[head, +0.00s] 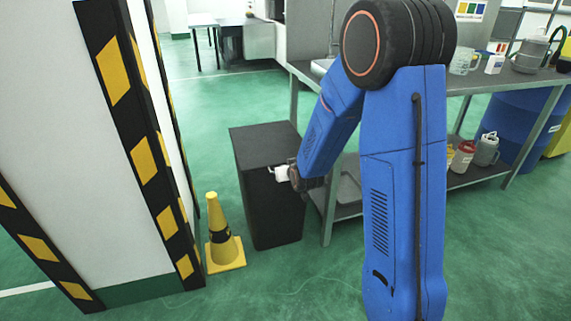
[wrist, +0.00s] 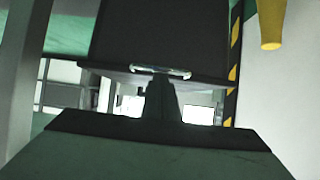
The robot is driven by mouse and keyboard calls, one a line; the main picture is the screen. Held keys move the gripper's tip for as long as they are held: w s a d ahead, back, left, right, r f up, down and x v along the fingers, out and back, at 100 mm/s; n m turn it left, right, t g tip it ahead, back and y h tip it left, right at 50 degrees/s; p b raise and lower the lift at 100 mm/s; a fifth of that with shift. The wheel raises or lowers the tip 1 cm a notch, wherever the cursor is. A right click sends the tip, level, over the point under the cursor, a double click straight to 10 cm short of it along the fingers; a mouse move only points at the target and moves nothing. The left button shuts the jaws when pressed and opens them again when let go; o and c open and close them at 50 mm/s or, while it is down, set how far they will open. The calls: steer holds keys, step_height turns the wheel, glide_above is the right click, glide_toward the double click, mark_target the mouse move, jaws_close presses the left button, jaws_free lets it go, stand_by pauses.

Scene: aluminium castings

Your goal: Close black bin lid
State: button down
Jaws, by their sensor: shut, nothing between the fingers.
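The black bin (head: 273,220) stands on the green floor between the cone and the workbench. Its black lid (head: 262,142) lies flat across the top, with no clear gap along the visible edges. My gripper (head: 272,172) is shut and empty, at the upper front of the bin near the lid's edge; I cannot tell whether it touches. In the wrist view, which looks upside down, the dark bin wall (wrist: 165,32) fills the upper middle, and my gripper (wrist: 160,72) shows against the lid edge.
A yellow cone (head: 220,240) stands left of the bin, beside a pillar (head: 140,150) with black and yellow stripes. A metal workbench (head: 475,84) with jugs and containers stands to the right, its leg close to the bin. Green floor is open behind and in front.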

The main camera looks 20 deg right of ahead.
steer(key=shift+s+f+g, duration=0.15)
steer(key=shift+s+f, duration=0.2)
steer(key=shift+f, duration=0.5)
steer(key=shift+s+f+g, duration=0.15)
steer(key=shift+s+f, duration=0.2)
steer(key=shift+f, duration=0.5)
steer(key=shift+s+r, duration=0.1)
steer(key=shift+s, duration=0.1)
steer(key=s+r+g, duration=0.2)
steer(key=s+r, duration=0.6)
steer(key=s, duration=0.2)
steer(key=s+r+g, duration=0.1)
steer(key=s+r, duration=0.6)
steer(key=s, duration=0.4)
steer(key=s+d+r+g, duration=0.1)
steer(key=s+r+g, duration=0.1)
steer(key=s, duration=0.9)
steer(key=s+r+g, duration=0.1)
steer(key=s+r, duration=0.1)
steer(key=s, duration=1)
steer(key=shift+d+r+g, duration=0.3)
steer(key=shift+d+g, duration=0.05)
steer(key=shift+g, duration=0.05)
